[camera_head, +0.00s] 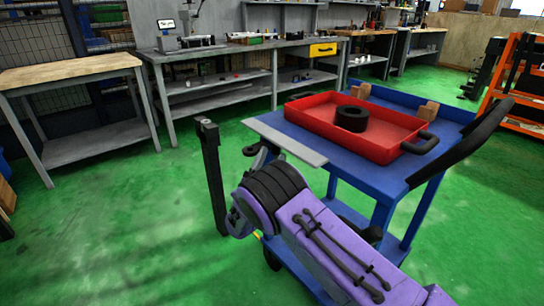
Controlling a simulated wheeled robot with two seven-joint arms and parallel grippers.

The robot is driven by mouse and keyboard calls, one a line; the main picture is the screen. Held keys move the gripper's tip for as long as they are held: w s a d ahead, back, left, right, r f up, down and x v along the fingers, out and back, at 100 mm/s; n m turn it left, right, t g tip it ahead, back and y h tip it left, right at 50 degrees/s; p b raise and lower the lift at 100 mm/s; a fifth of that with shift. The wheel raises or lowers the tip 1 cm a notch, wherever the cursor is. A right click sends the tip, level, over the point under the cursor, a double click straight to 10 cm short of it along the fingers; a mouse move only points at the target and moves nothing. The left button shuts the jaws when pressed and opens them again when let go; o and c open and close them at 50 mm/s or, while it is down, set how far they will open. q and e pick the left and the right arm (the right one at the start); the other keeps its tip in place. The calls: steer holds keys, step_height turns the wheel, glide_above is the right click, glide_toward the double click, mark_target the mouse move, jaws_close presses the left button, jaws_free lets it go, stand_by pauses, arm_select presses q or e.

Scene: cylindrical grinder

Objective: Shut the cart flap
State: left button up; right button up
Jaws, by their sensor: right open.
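The blue cart (385,173) stands right of centre. A flat grey flap (284,140) runs along its left end and looks folded out, roughly level with the cart's top. My right arm is purple and comes in from the bottom right. Its open black gripper (231,152) is just left of the flap, with the upright dark part apart from the flap. Another dark part is close under the flap's edge; I cannot tell if it touches. The wrist hides some of the cart's lower left side. My left gripper is out of view.
A red tray (311,116) with a black ring (351,118) lies on the cart, beside small wooden blocks (428,110). A black handle (470,146) rises at the cart's right. Workbenches (90,72) line the back. The green floor (120,225) at left is clear.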

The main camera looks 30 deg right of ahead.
mark_target(270, 141)
steer(key=shift+w+d+r, duration=0.15)
steer(key=shift+d+r, duration=0.25)
steer(key=shift+d, duration=0.05)
jaws_close()
steer(key=r+m+g+y+p, duration=0.1)
steer(key=y+p, duration=0.1)
steer(key=p, duration=0.2)
steer(key=a+r+m+g+y+p, duration=0.1)
steer(key=r+y+p, duration=0.1)
steer(key=p, duration=0.2)
steer(key=a+r+m+g+y+p, duration=0.1)
steer(key=g+y+p, duration=0.1)
steer(key=p, duration=0.2)
steer(key=shift+a+r+y, duration=0.2)
steer(key=shift+r+y, duration=0.1)
steer(key=shift+r, duration=0.1)
steer(key=shift+d+r+m+g+y+p, duration=0.3)
steer(key=shift+r+y+p, duration=0.55)
steer(key=shift+y+p, duration=1.4)
steer(key=shift+d+r+m+g+y+p, duration=0.35)
steer(key=shift+r+y+p, duration=0.7)
steer(key=shift+p, duration=2.2)
steer(key=shift+d+r+m+g+y+p, duration=0.15)
steer(key=shift+r+g+y+p, duration=0.4)
steer(key=shift+y+p, duration=1.8)
steer(key=shift+h+p, duration=0.35)
steer(key=shift+p, duration=0.1)
jaws_free()
steer(key=shift+a, duration=0.1)
